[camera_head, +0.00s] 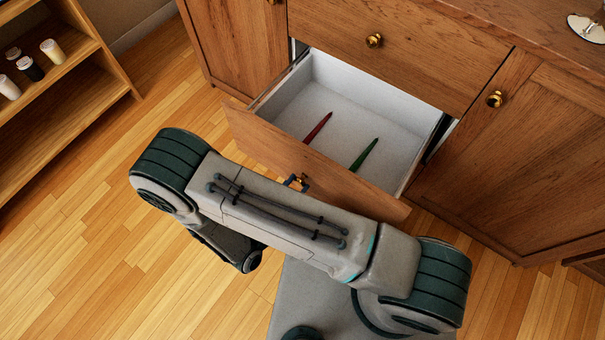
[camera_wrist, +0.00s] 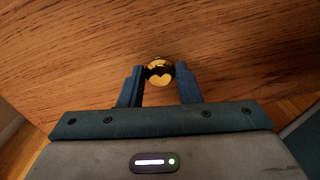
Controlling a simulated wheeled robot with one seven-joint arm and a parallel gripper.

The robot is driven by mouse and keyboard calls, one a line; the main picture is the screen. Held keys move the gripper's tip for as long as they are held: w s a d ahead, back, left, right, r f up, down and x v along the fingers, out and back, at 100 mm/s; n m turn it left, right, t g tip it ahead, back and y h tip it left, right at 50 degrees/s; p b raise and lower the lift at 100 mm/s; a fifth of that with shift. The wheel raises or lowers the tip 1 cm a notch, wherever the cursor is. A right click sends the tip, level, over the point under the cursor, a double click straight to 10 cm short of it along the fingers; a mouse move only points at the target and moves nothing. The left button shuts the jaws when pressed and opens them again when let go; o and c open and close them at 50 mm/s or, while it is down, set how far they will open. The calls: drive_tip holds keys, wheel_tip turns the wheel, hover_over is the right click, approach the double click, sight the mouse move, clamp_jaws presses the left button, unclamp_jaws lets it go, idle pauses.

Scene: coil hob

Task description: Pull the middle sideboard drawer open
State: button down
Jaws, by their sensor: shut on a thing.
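The middle sideboard drawer (camera_head: 262,137) stands pulled well out of the wooden sideboard, below a closed upper drawer. Its white inside (camera_head: 340,97) shows, with a red pen-like item (camera_head: 318,127) and a green one (camera_head: 364,154) lying on the bottom. My gripper (camera_head: 298,182) is at the drawer's front, mostly hidden behind my arm in the head view. In the wrist view my gripper (camera_wrist: 160,75) is shut on the round brass knob (camera_wrist: 159,70), one finger on each side, close to the wooden front.
The closed upper drawer has a brass knob (camera_head: 374,41). A closed cabinet door (camera_head: 500,150) is to the right and another (camera_head: 240,45) to the left. An open shelf (camera_head: 70,75) with several small jars stands at the far left. The wooden floor (camera_head: 80,250) at the left is clear.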

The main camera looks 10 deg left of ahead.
drive_tip(key=shift+s+a+f, duration=0.1)
drive_tip(key=shift+s+a, duration=0.1)
drive_tip(key=shift+s, duration=0.25)
drive_tip(key=c, duration=1.1)
unclamp_jaws()
drive_tip(key=shift+o, duration=0.2)
drive_tip(key=p+v, duration=0.2)
drive_tip(key=v, duration=1.1)
drive_tip(key=shift+s+a, duration=0.15)
drive_tip(key=shift+s, duration=0.2)
